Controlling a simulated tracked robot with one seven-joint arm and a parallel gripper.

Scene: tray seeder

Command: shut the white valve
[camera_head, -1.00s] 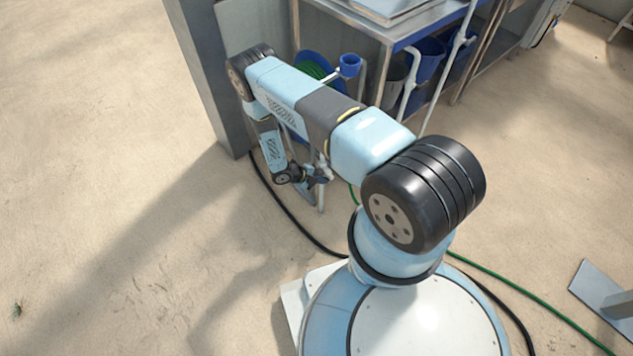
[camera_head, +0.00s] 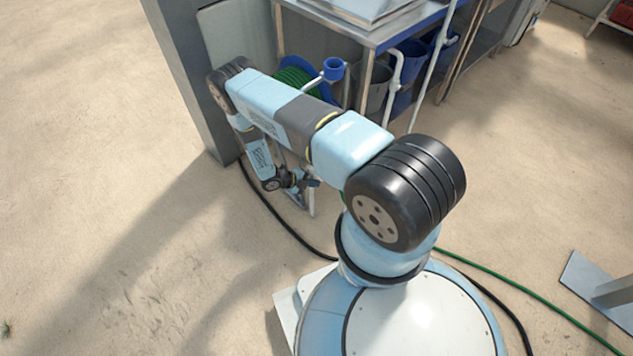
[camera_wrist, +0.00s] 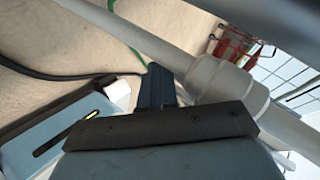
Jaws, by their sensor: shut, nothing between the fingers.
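The white valve appears in the wrist view as a thick white fitting (camera_wrist: 222,88) on a white pipe (camera_wrist: 150,42) running diagonally. I cannot make out its handle or how far it is turned. My gripper (camera_wrist: 157,88) shows there as dark, closed fingers just left of the fitting. They look close to the pipe, but I cannot tell whether they touch. In the head view my gripper (camera_head: 312,183) is low beside the bench frame, overlapping the white pipework, and the valve is mostly hidden by my arm.
A metal bench (camera_head: 385,38) holds bins below. A grey post (camera_head: 190,80) stands at left. Black and green hoses cross the floor. Open floor lies at left.

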